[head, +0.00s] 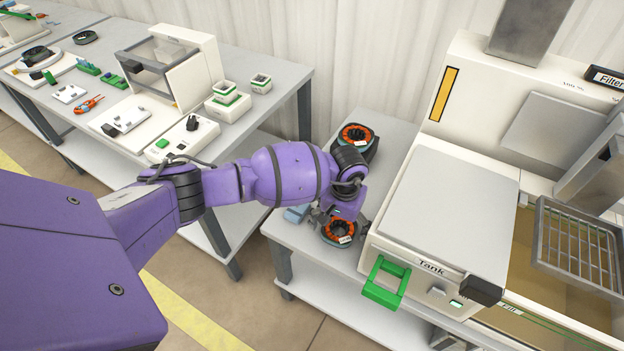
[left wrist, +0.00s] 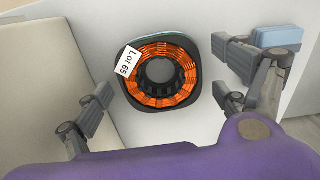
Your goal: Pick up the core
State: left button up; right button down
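The core, a ring wound with orange wire and tagged "Lot 65", sits in a dark round holder on the grey table in the left wrist view (left wrist: 143,95). The same core shows in the head view (head: 333,233), just below my left gripper (head: 340,222). In the left wrist view my left gripper (left wrist: 168,100) is open, with one finger on each side of the core and a gap to both. A second wound core (head: 355,136) lies in a dark holder at the back of the same table. My right gripper is in neither view.
A blue block (head: 297,214) lies just left of the core. The white tank machine (head: 440,215) with its green handle (head: 385,284) stands close on the right. A workbench (head: 285,85) with parts and devices is at the left.

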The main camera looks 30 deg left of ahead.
pick_arm(q)
jog(key=shift+w+d+r, duration=0.1)
jog(key=shift+w+r, duration=0.1)
jog(key=shift+w, duration=0.05)
jog(key=c, duration=1.5)
